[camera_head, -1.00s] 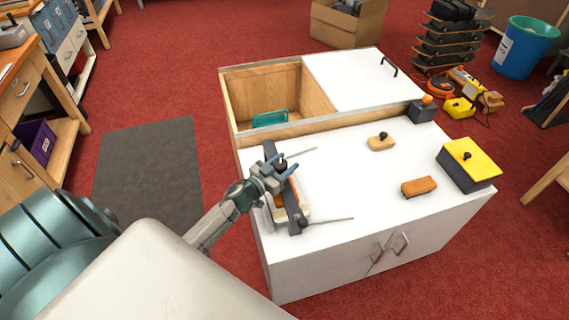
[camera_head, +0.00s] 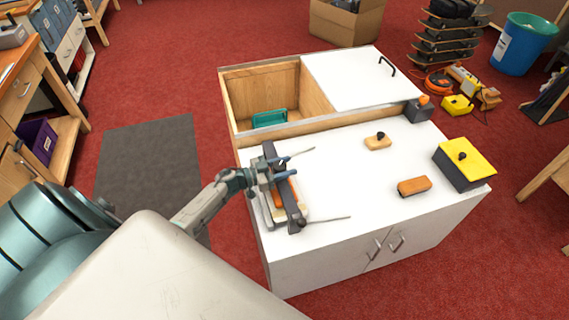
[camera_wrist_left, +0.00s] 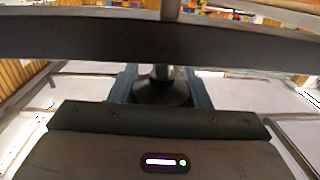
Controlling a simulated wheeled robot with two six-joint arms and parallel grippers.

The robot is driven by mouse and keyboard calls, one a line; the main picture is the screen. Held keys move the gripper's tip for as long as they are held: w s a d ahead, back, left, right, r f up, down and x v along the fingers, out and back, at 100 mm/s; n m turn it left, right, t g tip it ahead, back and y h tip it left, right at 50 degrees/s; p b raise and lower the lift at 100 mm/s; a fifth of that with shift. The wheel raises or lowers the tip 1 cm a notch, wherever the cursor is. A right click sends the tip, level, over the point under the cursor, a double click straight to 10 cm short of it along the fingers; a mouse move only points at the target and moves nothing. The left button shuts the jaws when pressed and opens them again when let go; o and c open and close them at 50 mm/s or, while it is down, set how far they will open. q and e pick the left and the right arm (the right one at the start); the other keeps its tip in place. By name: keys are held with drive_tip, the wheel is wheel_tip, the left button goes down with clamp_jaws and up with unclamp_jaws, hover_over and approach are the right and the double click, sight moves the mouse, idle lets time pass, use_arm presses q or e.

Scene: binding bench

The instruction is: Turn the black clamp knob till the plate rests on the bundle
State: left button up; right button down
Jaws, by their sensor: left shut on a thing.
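The clamp is a dark bar (camera_head: 293,212) running front to back near the left edge of the white bench top. Its bar also crosses the left wrist view (camera_wrist_left: 60,38). A bundle with an orange and pale edge (camera_head: 303,210) lies under the bar. My left gripper (camera_head: 287,168) is at the far half of the clamp. In the left wrist view the black knob (camera_wrist_left: 162,92) sits between its blue-grey fingers, which are shut on it. The plate and any gap above the bundle cannot be made out. My right gripper is not in view.
On the bench top (camera_head: 345,180) stand a tan block with a black knob (camera_head: 378,142), an orange-brown block (camera_head: 414,186), a yellow-topped box (camera_head: 465,162) and a dark grey box (camera_head: 418,110). An open bay holds a teal tray (camera_head: 269,118). Thin rods stick out beside the clamp.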

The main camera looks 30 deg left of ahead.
use_arm(q)
drive_tip(key=shift+w+m+g+h+b, duration=0.15)
drive_tip(key=shift+m+g+h+b, duration=0.2)
drive_tip(key=shift+m+g+h, duration=0.2)
drive_tip(key=m+g+h+b, duration=0.1)
drive_tip(key=g+b, duration=0.1)
drive_tip(key=m+g+h+b, duration=0.2)
drive_tip(key=shift+s+d+h, duration=0.15)
drive_tip(key=shift+s+h, duration=0.05)
drive_tip(key=shift+h, duration=0.05)
drive_tip(key=shift+s+r+m+g+h+b, duration=0.15)
drive_tip(key=shift+m+g+h+b, duration=0.35)
drive_tip(key=shift+m+g+b, duration=0.4)
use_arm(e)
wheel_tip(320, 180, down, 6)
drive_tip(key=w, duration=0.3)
use_arm(q)
drive_tip(key=m+g+b, duration=0.1)
drive_tip(key=g+b, duration=0.1)
drive_tip(key=m+g+h+b, duration=0.1)
drive_tip(key=g, duration=0.1)
drive_tip(key=shift+s+d+r+m+b, duration=0.15)
drive_tip(key=shift+m+b, duration=0.1)
drive_tip(key=shift+b, duration=0.15)
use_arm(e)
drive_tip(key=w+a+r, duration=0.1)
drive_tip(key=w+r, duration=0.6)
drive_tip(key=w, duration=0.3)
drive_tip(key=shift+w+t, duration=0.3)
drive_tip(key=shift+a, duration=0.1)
